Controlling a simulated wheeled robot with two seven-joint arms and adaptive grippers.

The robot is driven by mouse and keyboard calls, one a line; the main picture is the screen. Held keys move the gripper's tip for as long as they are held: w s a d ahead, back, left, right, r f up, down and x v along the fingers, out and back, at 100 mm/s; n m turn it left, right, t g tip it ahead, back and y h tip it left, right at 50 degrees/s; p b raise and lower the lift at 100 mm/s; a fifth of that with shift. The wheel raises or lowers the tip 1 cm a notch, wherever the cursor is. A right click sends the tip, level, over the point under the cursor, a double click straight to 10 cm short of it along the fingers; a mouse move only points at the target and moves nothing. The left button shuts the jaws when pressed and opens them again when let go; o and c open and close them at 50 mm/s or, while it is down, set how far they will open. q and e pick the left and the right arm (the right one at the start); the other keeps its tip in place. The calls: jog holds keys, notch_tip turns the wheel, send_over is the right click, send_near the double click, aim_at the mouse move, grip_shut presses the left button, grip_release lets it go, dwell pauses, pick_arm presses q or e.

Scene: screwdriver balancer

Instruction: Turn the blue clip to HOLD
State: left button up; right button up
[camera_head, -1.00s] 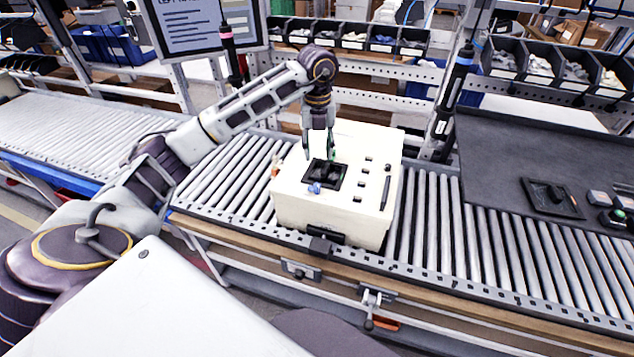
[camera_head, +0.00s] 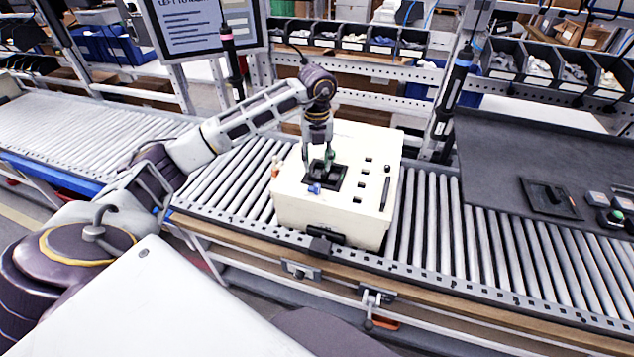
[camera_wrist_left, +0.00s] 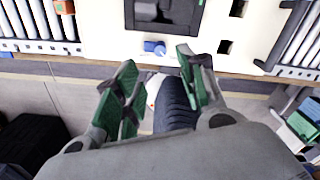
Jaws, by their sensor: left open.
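The blue clip (camera_head: 314,188) sits on the top of a cream box, at the near edge of a dark square recess (camera_head: 338,182). My left gripper (camera_head: 317,161) is above that recess, pointing down, just behind the clip in the head view. In the left wrist view the blue clip (camera_wrist_left: 155,48) lies beyond the gap between the green-padded fingers of the left gripper (camera_wrist_left: 157,58). The fingers are apart and nothing is between them. I cannot read any HOLD mark. My right gripper is not in view.
The cream box (camera_head: 310,215) stands on a roller conveyor (camera_head: 440,235). Its top also has several small dark slots and a dark bar (camera_head: 385,193). A dark panel (camera_head: 500,160) lies to the right. A hanging screwdriver (camera_head: 453,92) is behind the box.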

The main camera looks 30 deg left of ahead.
aim_at(317, 185)
pick_arm(q)
notch_tip(317, 185, down, 10)
jog(key=shift+r+p, duration=0.1)
jog(key=shift+p, duration=0.85)
jog(key=shift+c, duration=0.3)
grip_shut()
